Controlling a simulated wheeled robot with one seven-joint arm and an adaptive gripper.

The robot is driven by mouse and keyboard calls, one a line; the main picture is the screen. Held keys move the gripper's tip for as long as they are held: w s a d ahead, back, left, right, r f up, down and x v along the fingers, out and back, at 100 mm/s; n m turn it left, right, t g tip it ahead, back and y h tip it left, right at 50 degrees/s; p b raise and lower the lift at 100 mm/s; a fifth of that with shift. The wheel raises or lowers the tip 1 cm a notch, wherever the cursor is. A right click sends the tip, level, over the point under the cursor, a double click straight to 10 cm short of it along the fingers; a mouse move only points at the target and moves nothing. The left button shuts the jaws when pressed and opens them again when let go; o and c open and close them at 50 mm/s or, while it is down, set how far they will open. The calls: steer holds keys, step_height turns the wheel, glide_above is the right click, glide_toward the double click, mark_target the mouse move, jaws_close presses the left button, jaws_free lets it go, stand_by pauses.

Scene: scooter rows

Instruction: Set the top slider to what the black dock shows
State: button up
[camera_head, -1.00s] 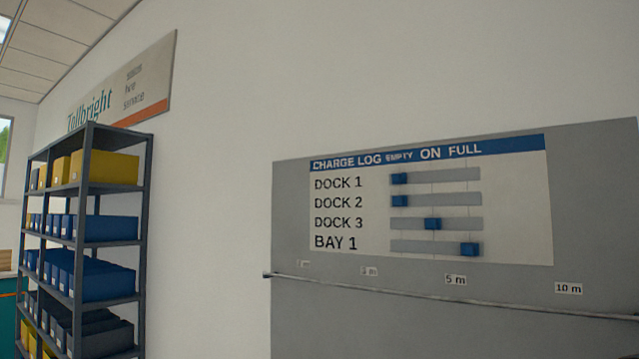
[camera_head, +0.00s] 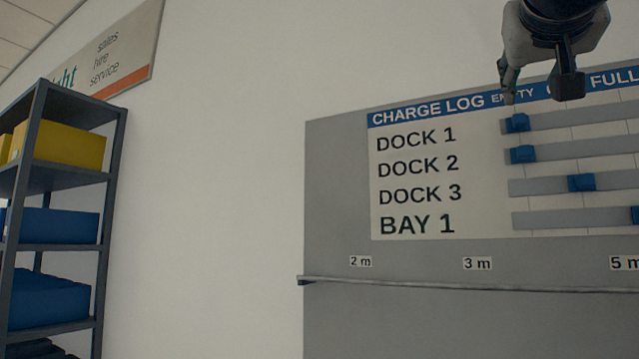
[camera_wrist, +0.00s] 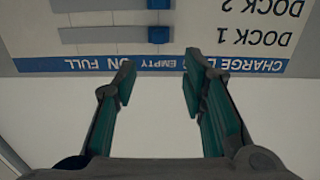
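The charge log board (camera_head: 410,220) hangs on the grey panel, with rows DOCK 1, DOCK 2, DOCK 3 and BAY 1. The top slider (camera_head: 517,123), a blue block in the DOCK 1 row, sits at the left, EMPTY end of its grey track. It also shows upside down in the wrist view (camera_wrist: 158,35). My gripper (camera_head: 540,88) is open and empty before the blue header, hiding part of EMPTY and ON. In the wrist view its fingertips (camera_wrist: 158,78) are apart, with the slider beyond the gap between them. No black dock is in view.
The DOCK 2 slider (camera_head: 523,154) is also at the left end; the DOCK 3 slider (camera_head: 581,182) is farther right. The BAY 1 slider (camera_head: 635,215) is cut by the picture edge. A rail (camera_head: 420,287) runs below the board. A shelf (camera_head: 110,190) with bins stands left.

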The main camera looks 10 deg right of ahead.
mark_target(520, 117)
steer(key=p+x, duration=0.1)
steer(key=x, duration=1.2)
steer(key=shift+w+d+r, duration=0.2)
steer(key=shift+d, duration=0.1)
jaws_close()
